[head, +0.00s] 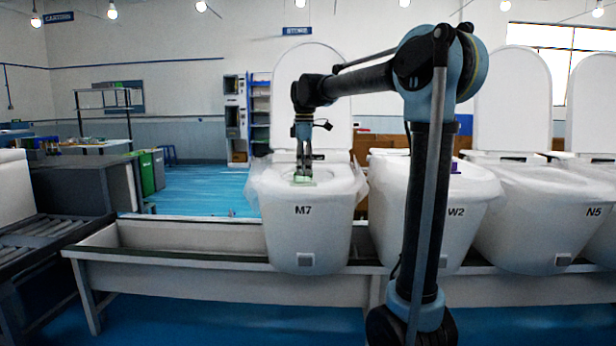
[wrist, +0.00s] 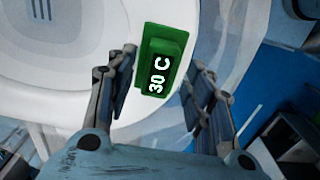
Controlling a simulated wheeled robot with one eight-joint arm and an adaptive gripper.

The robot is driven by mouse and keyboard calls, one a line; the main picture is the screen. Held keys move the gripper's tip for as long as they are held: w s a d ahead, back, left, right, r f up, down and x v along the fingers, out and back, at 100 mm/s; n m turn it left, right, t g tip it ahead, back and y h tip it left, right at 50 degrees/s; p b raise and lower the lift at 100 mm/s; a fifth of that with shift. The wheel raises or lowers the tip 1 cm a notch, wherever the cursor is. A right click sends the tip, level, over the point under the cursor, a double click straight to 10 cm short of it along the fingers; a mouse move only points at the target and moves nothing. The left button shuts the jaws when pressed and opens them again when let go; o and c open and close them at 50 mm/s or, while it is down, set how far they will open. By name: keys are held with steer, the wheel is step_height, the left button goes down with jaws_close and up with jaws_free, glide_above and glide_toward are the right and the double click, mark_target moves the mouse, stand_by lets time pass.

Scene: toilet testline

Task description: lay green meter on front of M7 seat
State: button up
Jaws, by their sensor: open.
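The green meter (wrist: 163,59) has a dark display reading "30 C". In the wrist view it lies on the white surface of the M7 toilet's seat (wrist: 84,86), near its outer edge. My gripper (wrist: 160,90) is open, with one finger on each side of the meter and gaps between fingers and meter. In the head view my gripper (head: 303,174) points down over the front part of the M7 toilet (head: 305,235), and a bit of the green meter (head: 302,180) shows at its tips. The M7 lid (head: 318,90) stands upright behind.
The W2 toilet (head: 470,195) and N5 toilet (head: 540,225) stand to the right on the same long white bench (head: 200,280). A grey roller conveyor (head: 40,235) is at the left. Green bins (head: 147,172) stand farther back. Blue floor is open behind the bench at left.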

step_height(320, 180, up, 9)
steer(key=s+d+f+m+t, duration=0.1)
steer(key=s+d+f+m, duration=0.8)
steer(key=s+d+f, duration=0.55)
steer(key=s+d+f+m, duration=0.4)
steer(key=s+f, duration=0.4)
steer(key=f, duration=0.4)
steer(key=s+d+f+m+t, duration=0.1)
steer(key=s+d+f+m, duration=0.3)
steer(key=s+f, duration=0.5)
step_height(320, 180, down, 3)
steer(key=shift+s+r, duration=0.15)
steer(key=shift+s, duration=0.05)
steer(key=shift+d, duration=0.1)
steer(key=shift+w+f, duration=0.2)
steer(key=shift+w, duration=0.3)
